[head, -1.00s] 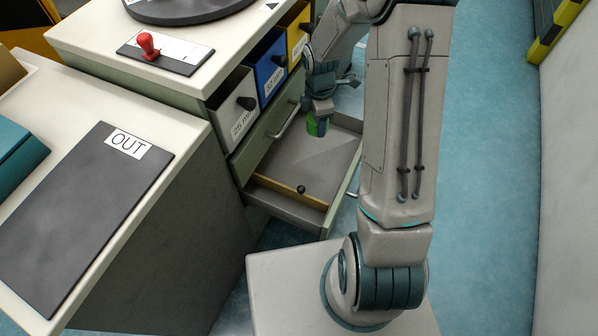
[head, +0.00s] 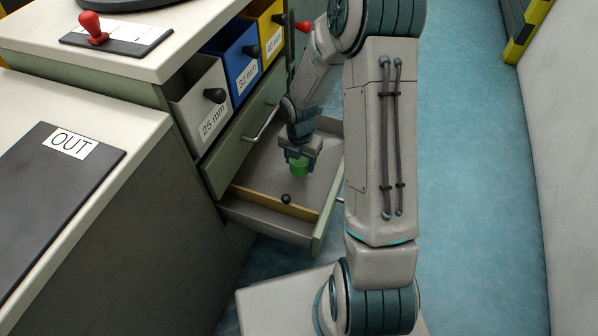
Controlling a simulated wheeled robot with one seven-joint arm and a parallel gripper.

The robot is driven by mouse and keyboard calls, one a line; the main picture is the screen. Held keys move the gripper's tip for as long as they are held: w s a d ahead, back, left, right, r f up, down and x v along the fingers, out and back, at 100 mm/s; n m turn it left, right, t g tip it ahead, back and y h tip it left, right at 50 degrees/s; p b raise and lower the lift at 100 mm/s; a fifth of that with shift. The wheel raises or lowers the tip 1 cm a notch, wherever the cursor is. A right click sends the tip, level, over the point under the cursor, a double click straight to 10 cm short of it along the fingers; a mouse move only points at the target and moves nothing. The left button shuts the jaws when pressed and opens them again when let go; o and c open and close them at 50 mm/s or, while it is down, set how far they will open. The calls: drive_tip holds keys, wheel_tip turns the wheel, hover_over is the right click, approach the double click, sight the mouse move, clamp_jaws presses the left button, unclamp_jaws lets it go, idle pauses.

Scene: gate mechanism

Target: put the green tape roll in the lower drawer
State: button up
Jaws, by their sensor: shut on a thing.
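The green tape roll (head: 299,168) is held at the end of my arm, low over or inside the open lower drawer. My gripper (head: 298,158) is shut on it, pointing down. I cannot tell whether the roll touches the drawer floor. The lower drawer (head: 262,181) is pulled out below a closed green drawer and has a grey floor. A small dark ball-like knob (head: 286,198) shows at the divider. My arm hides part of the drawer's right side.
Above the drawers stand bins: a grey 25 mm bin (head: 200,103), a blue 32 mm bin (head: 231,62) and a yellow bin (head: 266,30). The closed upper drawer (head: 225,160) has a bar handle. A counter with an OUT mat (head: 45,200) is at left. Blue floor is clear at right.

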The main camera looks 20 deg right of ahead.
sight(300, 170)
wheel_tip(300, 170, down, 4)
drive_tip(key=shift+f+b, duration=0.15)
drive_tip(key=shift+b, duration=0.7)
drive_tip(key=shift+f, duration=0.1)
drive_tip(key=o, duration=1)
